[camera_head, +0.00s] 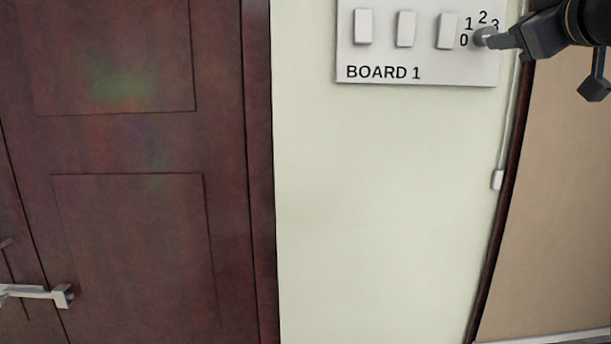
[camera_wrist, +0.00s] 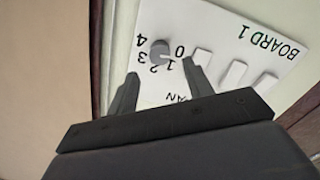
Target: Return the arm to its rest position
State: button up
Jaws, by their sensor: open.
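My gripper (camera_head: 505,42) is at the upper right of the head view, in front of the right end of a white switch panel labelled BOARD 1 (camera_head: 425,72). In the wrist view the two fingers of my gripper (camera_wrist: 160,88) stand apart, with a gap between them. A round grey knob (camera_wrist: 160,49) with numbers around it shows beyond the fingertips, roughly in line with the gap. In the head view the knob (camera_head: 484,37) is beside a fingertip; I cannot tell whether they touch. Nothing is seen held.
Three white switches sit on the panel, one being the middle switch (camera_head: 406,29). A dark red door (camera_head: 130,145) with a metal handle (camera_head: 40,293) is at left. A cable with a small white piece (camera_head: 497,180) runs down the wall. A tan panel (camera_head: 560,200) is at right.

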aim_at(491, 34)
jog(key=w+p, duration=0.1)
jog(key=w, duration=0.5)
jog(key=shift+w+a+r+p, duration=0.2)
jog(key=shift+w+p, duration=0.1)
jog(key=shift+p, duration=0.1)
jog(key=shift+s+m, duration=0.2)
jog(key=shift+m, duration=0.8)
jog(key=m+p, duration=0.1)
jog(key=m, duration=0.2)
jog(key=shift+m, duration=0.3)
jog(key=m+p, duration=0.2)
jog(key=m, duration=0.4)
jog(key=shift+d, duration=0.1)
jog(key=m+p, duration=0.3)
jog(key=m, duration=0.4)
jog(key=m+p, duration=0.2)
jog(key=m, duration=0.1)
jog(key=shift+m, duration=0.4)
jog(key=shift+f+m+p, duration=0.2)
jog(key=shift+m+p, duration=0.2)
jog(key=shift+m, duration=0.4)
